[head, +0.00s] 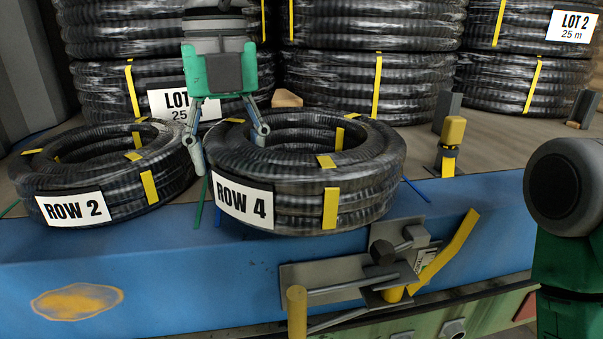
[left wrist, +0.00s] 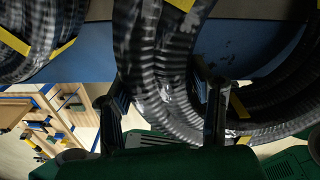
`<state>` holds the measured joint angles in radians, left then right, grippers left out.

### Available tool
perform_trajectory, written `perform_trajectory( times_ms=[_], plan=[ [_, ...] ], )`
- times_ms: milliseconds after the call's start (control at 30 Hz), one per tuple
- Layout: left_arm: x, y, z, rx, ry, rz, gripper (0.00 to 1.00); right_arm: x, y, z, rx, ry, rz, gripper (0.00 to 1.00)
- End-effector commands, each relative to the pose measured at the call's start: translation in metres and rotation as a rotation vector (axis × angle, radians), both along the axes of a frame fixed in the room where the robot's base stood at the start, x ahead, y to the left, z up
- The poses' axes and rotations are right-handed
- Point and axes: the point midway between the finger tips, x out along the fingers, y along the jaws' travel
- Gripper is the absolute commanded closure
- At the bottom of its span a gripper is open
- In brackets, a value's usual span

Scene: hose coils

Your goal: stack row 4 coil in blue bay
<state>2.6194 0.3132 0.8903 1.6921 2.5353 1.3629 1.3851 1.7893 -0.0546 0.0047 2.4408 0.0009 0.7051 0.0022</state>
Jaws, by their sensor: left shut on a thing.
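The ROW 4 coil (head: 300,195) is a black ribbed hose coil with yellow straps and a white label, at the middle of the head view. It lies near the front edge of the deck, with short blue lines (head: 416,190) showing at its left and right. My left gripper (head: 230,146) comes down over its left side, one finger outside and one in its hole, shut on the coil wall. In the left wrist view the fingers (left wrist: 164,112) straddle the ribbed hose. I cannot tell whether the coil is lifted. My right gripper is out of view.
The ROW 2 coil (head: 105,175) lies close on the left, beside green lines (head: 201,203). Tall coil stacks (head: 365,85) with LOT labels stand behind. A yellow-topped post (head: 452,143) stands at the right. A latch with a yellow lever (head: 445,252) is on the blue front edge.

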Motion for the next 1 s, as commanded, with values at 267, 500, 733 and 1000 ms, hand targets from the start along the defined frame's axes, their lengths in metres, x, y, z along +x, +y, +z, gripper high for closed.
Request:
perform_trajectory(
  times_ms=[267,500,733,1000],
  plan=[
    [0.001,-0.001,0.014,-0.006,-0.008,0.001,1.00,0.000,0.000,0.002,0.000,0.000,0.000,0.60],
    [0.001,-0.001,0.024,-0.006,-0.008,0.000,1.00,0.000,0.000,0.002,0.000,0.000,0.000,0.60],
    [0.001,-0.001,0.034,-0.007,-0.007,0.001,1.00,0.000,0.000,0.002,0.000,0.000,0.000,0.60],
    [0.001,-0.001,0.044,-0.006,-0.006,0.001,1.00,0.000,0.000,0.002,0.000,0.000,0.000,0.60]
  ],
)
